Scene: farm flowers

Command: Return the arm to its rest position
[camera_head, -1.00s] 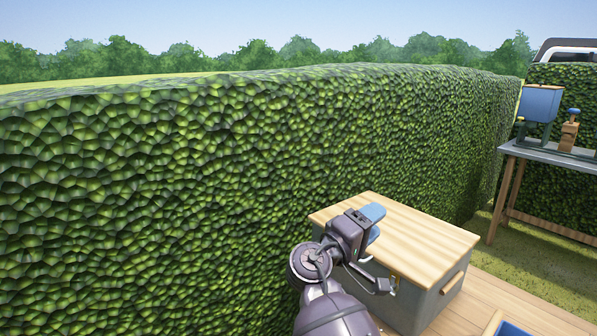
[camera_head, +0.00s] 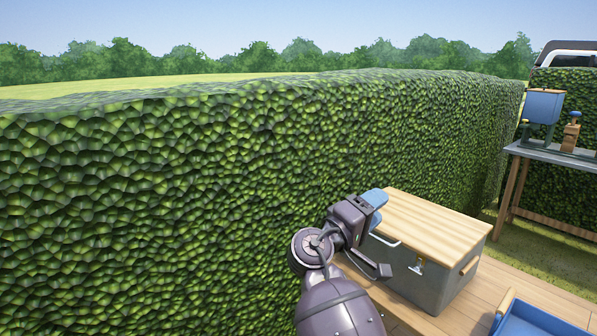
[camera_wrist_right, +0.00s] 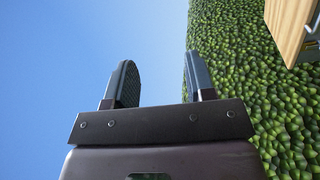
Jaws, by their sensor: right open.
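My right arm comes up from the bottom of the head view, with its gripper (camera_head: 374,200) in front of the near left side of a grey box with a wooden lid. The blue fingertips overlap the lid's left edge in the picture; I cannot tell the exact gap. In the right wrist view, the two fingers (camera_wrist_right: 160,85) stand well apart with only sky between them, so the gripper is open and empty. My left gripper is in neither view.
The wooden-lidded box (camera_head: 440,285) stands on a plank floor (camera_head: 540,285). A blue tray (camera_head: 530,322) lies at bottom right. A tall hedge (camera_head: 180,210) runs along the left, close to my arm. A workbench (camera_head: 550,155) with a blue device (camera_head: 543,106) stands at far right.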

